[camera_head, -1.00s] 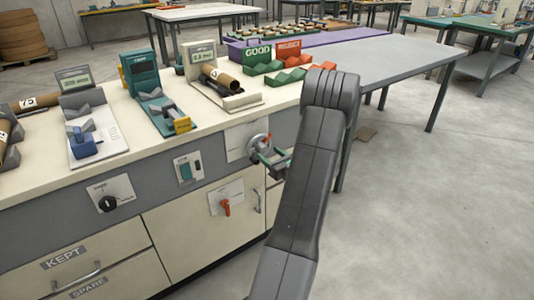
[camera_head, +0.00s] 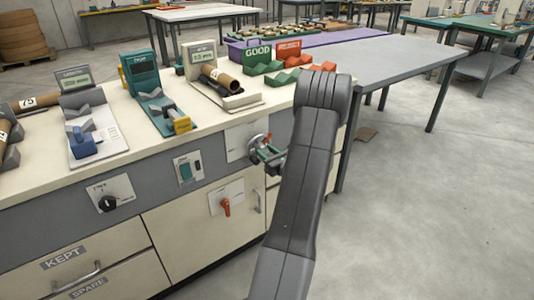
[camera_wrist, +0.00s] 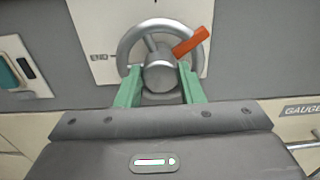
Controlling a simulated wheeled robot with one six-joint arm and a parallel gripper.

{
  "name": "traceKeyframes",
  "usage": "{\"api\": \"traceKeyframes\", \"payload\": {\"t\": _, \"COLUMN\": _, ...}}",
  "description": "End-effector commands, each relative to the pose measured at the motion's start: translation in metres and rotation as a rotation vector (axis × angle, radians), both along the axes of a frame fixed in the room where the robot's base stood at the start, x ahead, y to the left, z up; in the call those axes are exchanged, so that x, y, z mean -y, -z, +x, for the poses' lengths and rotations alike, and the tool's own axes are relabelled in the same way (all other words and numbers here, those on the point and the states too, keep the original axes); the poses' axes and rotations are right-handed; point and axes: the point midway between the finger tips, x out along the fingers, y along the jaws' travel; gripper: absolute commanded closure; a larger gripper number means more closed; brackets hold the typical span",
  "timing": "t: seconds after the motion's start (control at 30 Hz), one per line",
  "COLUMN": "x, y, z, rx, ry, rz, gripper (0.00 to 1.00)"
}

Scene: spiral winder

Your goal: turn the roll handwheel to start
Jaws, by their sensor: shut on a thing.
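The roll handwheel, a grey metal ring with a round hub, fills the upper middle of the wrist view (camera_wrist: 158,25). It also shows on the cabinet front in the head view (camera_head: 254,147), partly hidden by my gripper. An orange-red pointer or handle (camera_wrist: 191,42) lies at its upper right in the wrist view. The wheel's white plate carries the label END (camera_wrist: 99,57) at left. My gripper (camera_wrist: 160,82) has its two green fingers on either side of the hub, shut on it. In the head view my gripper (camera_head: 268,153) is at the wheel, and my arm hides the area to its right.
A red-orange switch (camera_head: 225,206) on a white plate sits below the wheel, and a green button box (camera_head: 187,169) and black knob (camera_head: 108,203) lie to the left. The bench top above holds gauges and trays. Open floor lies to the right.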

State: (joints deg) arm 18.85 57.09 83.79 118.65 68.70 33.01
Motion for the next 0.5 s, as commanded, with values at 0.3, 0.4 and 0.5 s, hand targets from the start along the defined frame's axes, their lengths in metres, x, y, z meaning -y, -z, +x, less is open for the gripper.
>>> {"api": "traceKeyframes", "payload": {"t": 0.3, "x": -0.0004, "y": 0.0052, "z": -0.0003, "rx": 0.084, "ry": 0.000, "rz": -0.112, "gripper": 0.88}}
{"api": "traceKeyframes", "payload": {"t": 0.4, "x": -0.0008, "y": 0.0065, "z": -0.0005, "rx": 0.132, "ry": 0.000, "rz": -0.176, "gripper": 0.88}}
{"api": "traceKeyframes", "payload": {"t": 0.5, "x": -0.0011, "y": 0.0076, "z": -0.0008, "rx": 0.186, "ry": 0.000, "rz": -0.251, "gripper": 0.88}}
